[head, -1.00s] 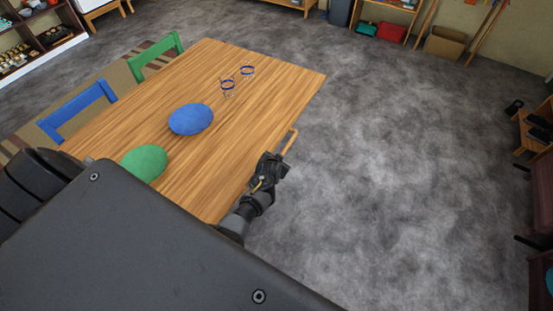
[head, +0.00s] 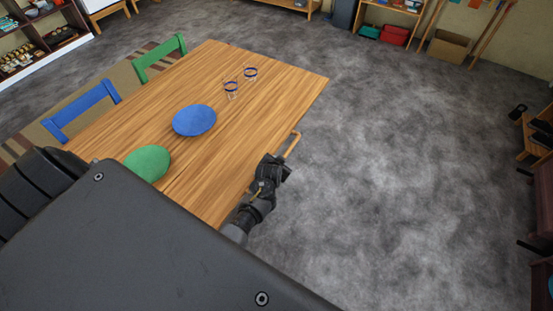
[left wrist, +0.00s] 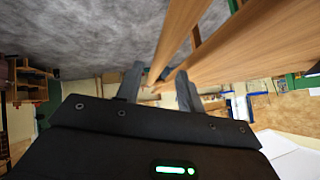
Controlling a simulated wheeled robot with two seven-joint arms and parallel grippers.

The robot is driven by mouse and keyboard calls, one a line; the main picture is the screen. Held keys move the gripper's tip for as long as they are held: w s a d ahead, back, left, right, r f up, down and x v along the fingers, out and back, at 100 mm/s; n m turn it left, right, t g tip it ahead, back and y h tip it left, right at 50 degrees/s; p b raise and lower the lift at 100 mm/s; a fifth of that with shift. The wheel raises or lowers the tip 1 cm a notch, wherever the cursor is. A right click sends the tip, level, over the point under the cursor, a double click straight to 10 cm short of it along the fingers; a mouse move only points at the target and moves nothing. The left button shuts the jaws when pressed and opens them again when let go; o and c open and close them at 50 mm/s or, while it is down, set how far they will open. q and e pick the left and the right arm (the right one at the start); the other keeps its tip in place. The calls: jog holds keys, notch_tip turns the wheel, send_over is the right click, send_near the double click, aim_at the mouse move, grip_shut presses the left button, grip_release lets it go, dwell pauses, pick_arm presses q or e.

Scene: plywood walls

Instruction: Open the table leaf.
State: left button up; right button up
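The wooden table (head: 255,105) stands left of centre in the head view. A wooden bar handle (head: 294,143) sticks out from its right edge. My left gripper (head: 279,166) is beside this edge, at the near end of the handle. In the left wrist view, the two fingers of my left gripper (left wrist: 160,85) are apart. The wooden bar (left wrist: 178,35) runs down to the gap between them, with the table's edge (left wrist: 235,45) to its right. I cannot tell whether a finger touches the bar. My right gripper is not in view.
On the table are a blue oval mat (head: 194,120), a green one (head: 148,162) and two blue-rimmed glasses (head: 231,88). A blue chair (head: 80,110) and a green chair (head: 160,58) stand at the far-left side. The grey floor (head: 400,170) right of the table is clear.

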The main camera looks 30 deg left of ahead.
pick_arm(q)
jog(key=v, duration=0.8)
jog(key=shift+s+a+r, duration=0.1)
